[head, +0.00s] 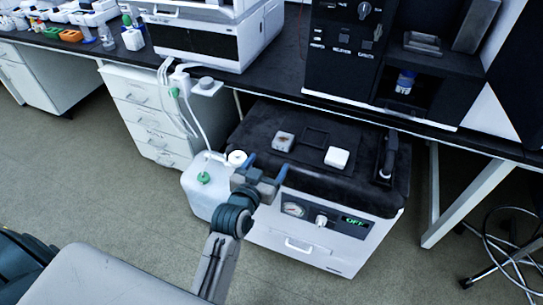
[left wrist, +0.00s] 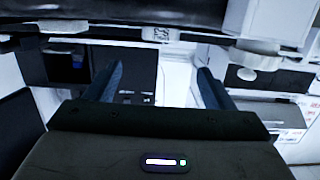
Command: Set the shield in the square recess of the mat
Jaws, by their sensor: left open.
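The dark mat (head: 262,122) covers the top of a low white cabinet. A square outline that looks like the recess (head: 315,137) lies in it, with nothing seen inside. A white rounded-square piece (head: 337,157), which may be the shield, lies on the mat to the right and nearer. A small grey square piece (head: 284,141) with a darker centre lies left of the outline. I cannot tell for certain which is the shield. My left gripper (head: 267,167) is open and empty at the mat's front-left edge, apart from both pieces. In the left wrist view its fingers (left wrist: 160,84) are spread.
A black upright object (head: 386,158) stands at the mat's right side. The bench with a black instrument (head: 345,60) overhangs the back. A white canister (head: 203,190) with tubing stands left of the cabinet. The front of the mat is mostly clear.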

